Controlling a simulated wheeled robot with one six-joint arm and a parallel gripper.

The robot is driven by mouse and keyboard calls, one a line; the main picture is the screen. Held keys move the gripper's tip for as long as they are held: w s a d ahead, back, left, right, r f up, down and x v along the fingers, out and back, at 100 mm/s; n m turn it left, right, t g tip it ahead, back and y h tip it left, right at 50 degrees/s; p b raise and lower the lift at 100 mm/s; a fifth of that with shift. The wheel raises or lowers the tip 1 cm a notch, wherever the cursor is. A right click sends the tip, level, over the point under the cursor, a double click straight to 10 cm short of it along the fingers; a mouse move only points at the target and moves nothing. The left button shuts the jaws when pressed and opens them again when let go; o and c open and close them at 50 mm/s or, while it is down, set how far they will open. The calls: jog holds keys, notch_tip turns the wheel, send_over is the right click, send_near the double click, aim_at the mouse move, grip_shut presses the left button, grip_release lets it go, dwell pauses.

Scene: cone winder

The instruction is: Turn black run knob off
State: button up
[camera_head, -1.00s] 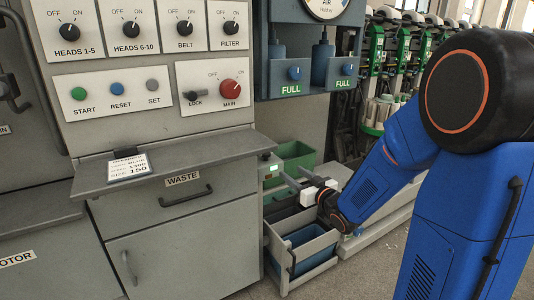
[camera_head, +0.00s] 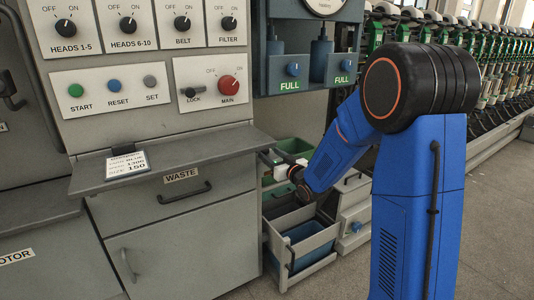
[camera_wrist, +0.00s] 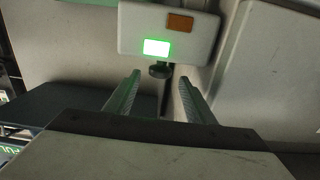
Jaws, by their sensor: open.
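In the wrist view a small black knob (camera_wrist: 160,71) sits under a pale box (camera_wrist: 205,32) with a lit green lamp (camera_wrist: 156,47) and a dull orange one (camera_wrist: 180,23). No label on it is readable, and its setting cannot be told. My gripper (camera_wrist: 160,79) is open, with the knob showing in the gap between its fingertips. No contact is visible, and the depth between knob and fingers is unclear. In the head view my gripper (camera_head: 268,165) is beside the cabinet's right edge, where it largely hides the box.
The grey shelf (camera_head: 215,158) juts out just left of my gripper. Open bins (camera_head: 318,257) stand below it, with a green bin (camera_head: 298,146) behind. A panel with black selector knobs (camera_head: 128,25) and a red MAIN knob (camera_head: 229,84) is at upper left. Floor at right is free.

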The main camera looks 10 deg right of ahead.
aim_at(268, 152)
jog(key=shift+x, duration=1.75)
jog(key=shift+c, duration=0.5)
jog(key=c, duration=0.9)
jog(key=shift+d+n+y, duration=0.15)
jog(key=shift+n+y, duration=0.15)
jog(key=shift+y, duration=0.1)
jog(key=shift+g+y, duration=0.3)
jog(key=n+g+y, duration=0.1)
jog(key=n+y, duration=0.1)
jog(key=y, duration=0.1)
jog(key=n+g+y, duration=0.1)
jog(key=shift+w+d+n+g, duration=0.2)
jog(key=shift+d+n+g, duration=0.1)
jog(key=shift+w+d+n+g+y, duration=0.1)
jog(key=shift+n+g+y, duration=1)
jog(key=shift+g+y, duration=0.15)
jog(key=shift+w+d+n+g+y, duration=0.1)
jog(key=shift+w+n+g+y, duration=0.05)
jog(key=shift+n+g+y, duration=1.1)
jog(key=shift+g, duration=0.4)
